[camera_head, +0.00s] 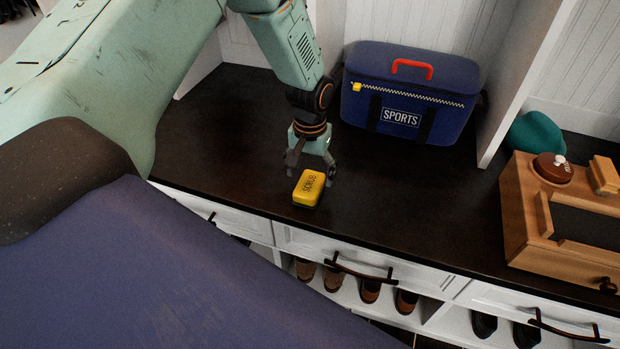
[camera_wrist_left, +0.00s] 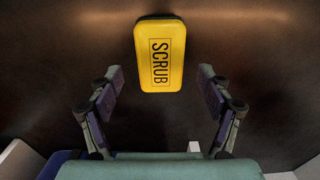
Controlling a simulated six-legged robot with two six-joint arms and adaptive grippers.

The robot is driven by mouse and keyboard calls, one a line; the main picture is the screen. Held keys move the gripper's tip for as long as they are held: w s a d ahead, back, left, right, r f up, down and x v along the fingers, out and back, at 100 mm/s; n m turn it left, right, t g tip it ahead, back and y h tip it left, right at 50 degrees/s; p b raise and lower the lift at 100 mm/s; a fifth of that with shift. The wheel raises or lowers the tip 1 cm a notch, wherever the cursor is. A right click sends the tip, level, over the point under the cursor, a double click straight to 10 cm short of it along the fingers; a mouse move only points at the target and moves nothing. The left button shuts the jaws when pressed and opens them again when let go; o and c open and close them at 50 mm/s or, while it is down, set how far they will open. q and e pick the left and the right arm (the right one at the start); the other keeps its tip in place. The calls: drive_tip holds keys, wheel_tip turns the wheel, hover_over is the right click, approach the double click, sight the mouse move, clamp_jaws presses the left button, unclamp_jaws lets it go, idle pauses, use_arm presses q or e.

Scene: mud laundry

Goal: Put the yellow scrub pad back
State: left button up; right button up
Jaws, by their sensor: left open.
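The yellow scrub pad (camera_head: 309,188), marked SCRUB, lies flat on the dark bench top (camera_head: 230,150) near its front edge. My left gripper (camera_head: 312,172) is above and just behind it, fingers pointing down. In the left wrist view the pad (camera_wrist_left: 160,55) lies ahead of the two spread fingers of the left gripper (camera_wrist_left: 160,95), roughly centred between them. The fingers are open and empty and do not appear to touch the pad. My right gripper is not in view.
A blue SPORTS bag (camera_head: 410,95) stands behind and right of the gripper. A wooden box (camera_head: 555,220) and a teal item (camera_head: 535,138) are at the right, past a white divider (camera_head: 525,80). Drawers and shoes (camera_head: 370,290) are below the bench edge. Bench space around the pad is clear.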

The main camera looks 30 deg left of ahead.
sight(310, 182)
use_arm(q)
wheel_tip(310, 182, up, 8)
drive_tip(key=p, duration=0.2)
drive_tip(key=shift+p, duration=0.3)
drive_tip(key=shift+f, duration=0.15)
wheel_tip(310, 182, down, 12)
drive_tip(key=b, duration=0.5)
drive_tip(key=shift+f, duration=0.2)
wheel_tip(310, 182, up, 2)
drive_tip(key=shift+r+p, duration=0.2)
drive_tip(key=shift+p, duration=0.35)
drive_tip(key=shift+s+r, duration=0.1)
drive_tip(key=shift+r, duration=0.35)
drive_tip(key=shift+f, duration=0.15)
